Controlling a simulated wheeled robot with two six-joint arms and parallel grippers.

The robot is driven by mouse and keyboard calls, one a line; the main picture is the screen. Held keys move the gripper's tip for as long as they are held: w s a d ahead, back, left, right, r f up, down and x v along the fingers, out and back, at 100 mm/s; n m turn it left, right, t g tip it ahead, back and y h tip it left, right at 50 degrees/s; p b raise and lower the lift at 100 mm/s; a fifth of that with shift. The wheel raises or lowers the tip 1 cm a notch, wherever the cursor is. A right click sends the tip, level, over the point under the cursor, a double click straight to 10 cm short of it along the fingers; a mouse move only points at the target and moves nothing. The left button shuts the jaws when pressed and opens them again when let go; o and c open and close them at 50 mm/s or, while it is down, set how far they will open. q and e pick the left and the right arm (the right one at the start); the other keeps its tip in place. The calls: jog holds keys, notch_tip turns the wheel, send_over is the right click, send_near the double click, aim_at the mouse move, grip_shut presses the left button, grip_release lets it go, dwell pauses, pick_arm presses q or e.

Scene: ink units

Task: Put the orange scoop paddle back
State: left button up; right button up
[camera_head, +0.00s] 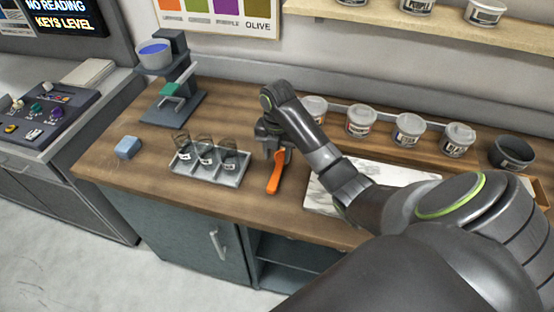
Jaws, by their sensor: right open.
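The orange scoop paddle (276,172) shows on the wooden counter (110,165), between the tray of glass jars and the white marble slab. Its upper end is close under my right gripper (273,152), partly covered by the fingers. My right gripper is open and points down at the paddle from above. I cannot tell whether the fingers touch it. My left gripper is not in view.
A grey tray (213,176) holds clear jars just left of the gripper. Several lidded white tubs (361,120) stand behind, with a dark bowl (511,152) at right. A marble slab (320,195) lies under my right arm. A blue block (127,147) and a dispenser stand (176,105) are left.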

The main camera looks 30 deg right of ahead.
jog(key=shift+r+p, duration=2.25)
jog(key=shift+r, duration=0.6)
jog(key=shift+f, duration=0.1)
